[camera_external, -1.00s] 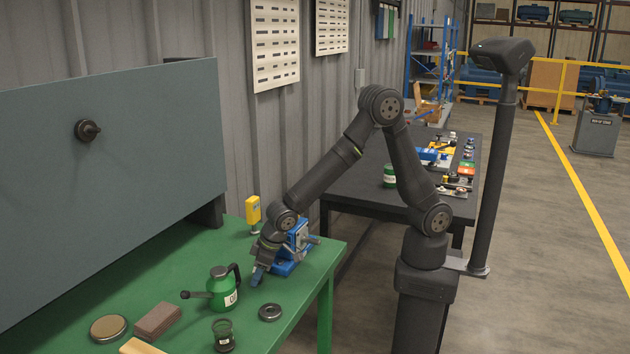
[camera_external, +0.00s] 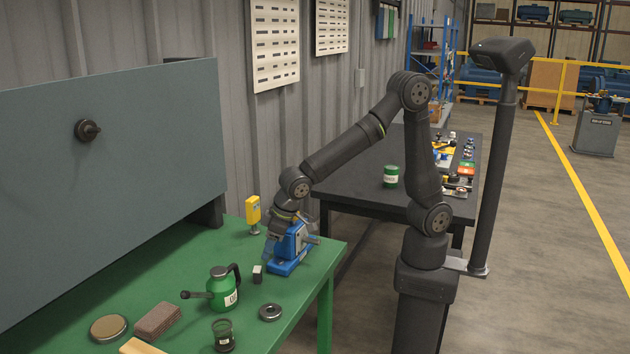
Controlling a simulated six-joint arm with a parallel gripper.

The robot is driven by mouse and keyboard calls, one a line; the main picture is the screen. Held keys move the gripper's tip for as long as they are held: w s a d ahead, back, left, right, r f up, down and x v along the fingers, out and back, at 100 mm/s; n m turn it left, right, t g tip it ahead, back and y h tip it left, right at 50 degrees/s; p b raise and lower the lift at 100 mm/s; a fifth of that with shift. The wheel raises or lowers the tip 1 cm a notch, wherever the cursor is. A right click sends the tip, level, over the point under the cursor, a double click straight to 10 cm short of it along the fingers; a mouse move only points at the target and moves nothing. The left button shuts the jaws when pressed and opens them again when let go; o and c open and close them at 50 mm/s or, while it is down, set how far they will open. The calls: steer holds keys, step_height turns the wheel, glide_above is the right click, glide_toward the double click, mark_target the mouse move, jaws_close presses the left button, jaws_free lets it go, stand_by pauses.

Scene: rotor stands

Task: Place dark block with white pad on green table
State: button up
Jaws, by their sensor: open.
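A small dark block with a white pad (camera_external: 257,274) stands on the green table (camera_external: 190,272), just right of the green oil can. My gripper (camera_external: 272,243) is open, above and a little behind the block and apart from it. It is beside the blue vise (camera_external: 290,250), which partly overlaps it in the view, so its fingertips are hard to make out.
The green oil can (camera_external: 222,292) is close to the block's left. A metal ring (camera_external: 270,312), a dark green jar (camera_external: 223,335), a brown brick (camera_external: 158,319) and a round lid (camera_external: 108,328) lie toward the front. A yellow device (camera_external: 253,213) stands behind my gripper.

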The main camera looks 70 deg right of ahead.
mark_target(256, 269)
steer(key=shift+v, duration=1)
steer(key=x, duration=1.2)
steer(key=shift+w+f, duration=0.15)
steer(key=shift+r, duration=1.15)
steer(key=shift+f, duration=0.1)
